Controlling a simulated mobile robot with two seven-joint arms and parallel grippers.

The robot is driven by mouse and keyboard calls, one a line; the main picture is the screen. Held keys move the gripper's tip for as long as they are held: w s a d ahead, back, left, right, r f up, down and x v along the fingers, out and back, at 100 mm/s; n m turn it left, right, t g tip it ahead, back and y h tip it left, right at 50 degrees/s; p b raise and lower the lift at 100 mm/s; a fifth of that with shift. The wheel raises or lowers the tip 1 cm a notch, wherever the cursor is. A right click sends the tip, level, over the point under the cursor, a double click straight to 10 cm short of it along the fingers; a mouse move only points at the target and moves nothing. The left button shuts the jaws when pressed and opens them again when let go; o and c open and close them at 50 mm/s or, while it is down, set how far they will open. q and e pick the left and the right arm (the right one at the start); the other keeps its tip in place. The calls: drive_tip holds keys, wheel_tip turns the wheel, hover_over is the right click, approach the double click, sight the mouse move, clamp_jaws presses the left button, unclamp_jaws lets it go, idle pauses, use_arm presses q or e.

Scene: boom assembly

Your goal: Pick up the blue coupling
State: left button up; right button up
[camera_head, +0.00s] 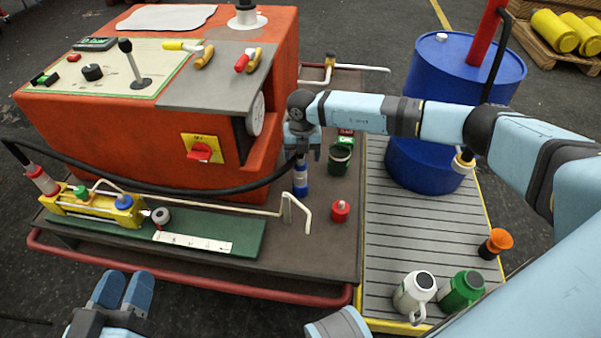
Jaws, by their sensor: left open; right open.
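The blue coupling (300,184) is a small upright blue cylinder with a pale band, at the end of a black hose (232,188) over the brown deck. My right gripper (302,148) points down right above it, with its fingers around or just over the coupling's top. The wrist partly hides the fingers, so I cannot tell whether they touch it. My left gripper (122,290) is open and empty at the bottom left, in front of the deck's red rail, away from the coupling.
An orange console (100,135) stands behind on the left. A yellow block (95,206) sits on a green plate. A bent pale pipe (288,203), a red cap (340,210) and a dark green cup (340,158) are close to the coupling. A blue barrel (450,75) stands right.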

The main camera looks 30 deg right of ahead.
sight(300, 164)
drive_tip(key=f, duration=0.1)
drive_tip(key=f+b, duration=0.1)
drive_tip(key=f, duration=0.2)
drive_tip(key=shift+w+a+f+b, duration=0.15)
drive_tip(key=shift+w+f+b, duration=0.15)
drive_tip(key=shift+b, duration=0.1)
use_arm(q)
wheel_tip(300, 164, down, 3)
drive_tip(key=shift+d+f+g, duration=0.1)
drive_tip(key=shift+g, duration=0.5)
use_arm(e)
drive_tip(key=shift+r, duration=0.1)
drive_tip(key=c, duration=1.2)
drive_tip(key=shift+c, duration=0.2)
drive_tip(key=shift+r, duration=0.1)
